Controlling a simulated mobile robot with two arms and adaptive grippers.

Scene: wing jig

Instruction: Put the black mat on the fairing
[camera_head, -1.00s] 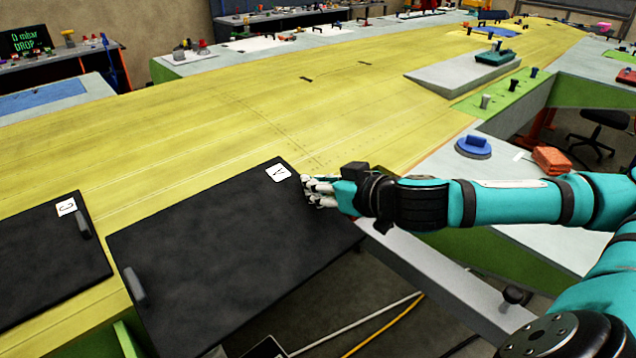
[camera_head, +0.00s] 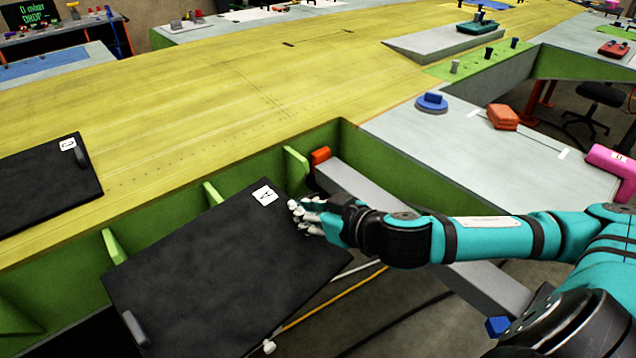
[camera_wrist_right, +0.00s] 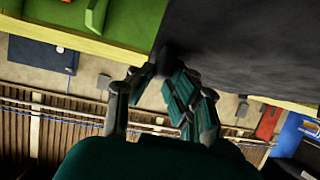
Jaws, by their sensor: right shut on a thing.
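A black mat (camera_head: 215,270) with a white tag marked A and a grey handle at its left end is held by my right gripper (camera_head: 305,215) at its right end. The fingers close around that end, where the handle there is hidden. The mat hangs tilted in front of the open green bay. It also shows in the right wrist view (camera_wrist_right: 245,50), with my fingers (camera_wrist_right: 165,85) against its edge. A grey wedge-shaped block, likely the fairing (camera_head: 440,47), sits on the yellow wing skin, far back and right of the gripper. My left gripper is not in view.
A second black mat (camera_head: 45,190) lies on the wing at left. The open bay has green ribs (camera_head: 215,197) and a grey beam (camera_head: 355,185). A blue knob (camera_head: 432,103), an orange stack (camera_head: 503,117) and a pink tool (camera_head: 612,165) are on the grey surface at right.

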